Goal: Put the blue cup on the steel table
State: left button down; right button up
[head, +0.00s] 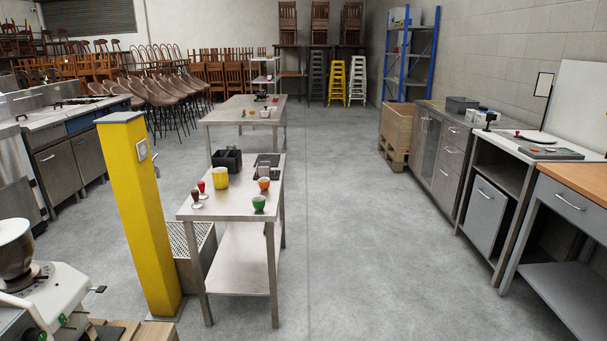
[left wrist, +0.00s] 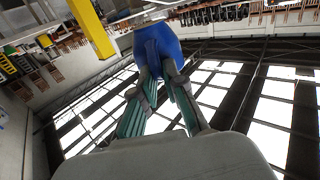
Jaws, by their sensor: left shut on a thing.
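The blue cup (left wrist: 157,42) is in the left wrist view, between the fingertips of my left gripper (left wrist: 164,76). The gripper is shut on it and holds it in the air. Neither the cup nor my grippers show in the head view. A steel table (head: 231,208) stands left of centre in the head view, with a lower shelf. A second steel table (head: 222,115) stands behind it. I cannot tell which one the task means.
On the nearer table are a yellow container (head: 221,178), a green cup (head: 259,203), an orange cup (head: 264,184), red-topped tools and dark bins (head: 227,160). Its near right corner is bare. A yellow pillar (head: 142,215) stands left of it. The floor (head: 345,220) to its right is clear.

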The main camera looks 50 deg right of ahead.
aim_at(230, 202)
jog(key=i+l+z, duration=0.9)
jog(key=i+z, duration=0.2)
jog(key=i+l, duration=0.15)
jog(key=i, duration=0.6)
jog(key=i+l+z, duration=0.1)
jog(key=i, duration=0.65)
jog(key=i+j, duration=0.4)
jog(key=i, duration=0.15)
